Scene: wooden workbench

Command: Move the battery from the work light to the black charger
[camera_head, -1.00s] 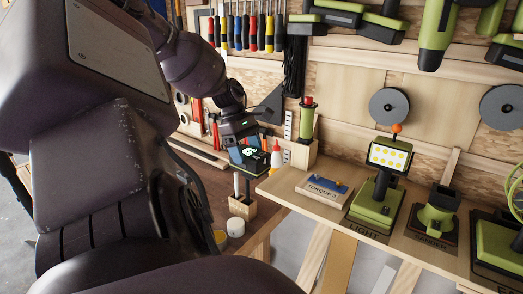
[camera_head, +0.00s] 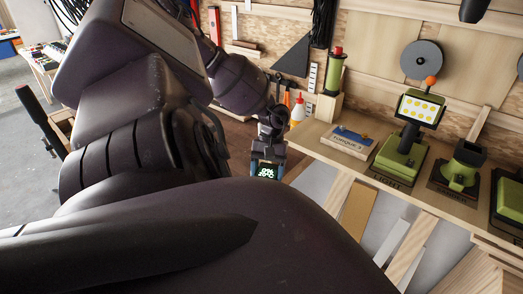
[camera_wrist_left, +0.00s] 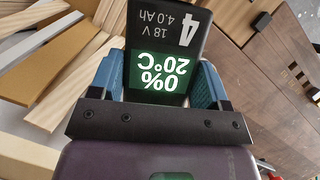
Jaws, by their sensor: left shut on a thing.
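My left gripper (camera_head: 267,163) is shut on the battery (camera_head: 265,173). In the left wrist view the battery (camera_wrist_left: 165,38) is a dark block marked 18 V 4.0 Ah, with a lit display reading 0% and 20°C. It sits between the two blue fingers (camera_wrist_left: 160,82). In the head view the battery is off to the left of the wooden shelf, apart from the work light. The work light (camera_head: 404,148) is green with a lit yellow-dotted panel and stands upright on its base on the shelf. I cannot make out the black charger. My right gripper is not in view.
A white bottle (camera_head: 298,110) and a red-topped green tool (camera_head: 334,75) are behind. Wooden struts (camera_head: 337,205) lie below the shelf.

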